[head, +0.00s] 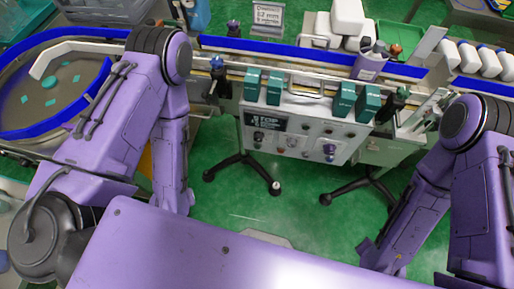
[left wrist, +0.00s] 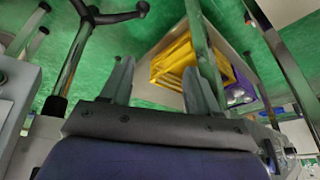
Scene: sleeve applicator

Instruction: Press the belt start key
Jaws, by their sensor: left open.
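The grey control panel (head: 310,133) stands in front of the conveyor in the head view, with several small knobs and buttons on its face. Which one is the belt start key is too small to tell. In the left wrist view my left gripper (left wrist: 158,70) is open and empty, its two fingers apart above the green floor. In the head view my left forearm hangs down to the left of the panel, and its fingers are hidden. My right arm hangs to the right of the panel; its finger state cannot be made out.
The conveyor (head: 300,71) with blue rails runs behind the panel. Several dark green boxes (head: 273,88) sit along the panel's top edge. A round turntable (head: 50,85) is at left. Yellow items (left wrist: 172,62) lie beyond my left fingers. Green floor (head: 240,200) is clear before the panel.

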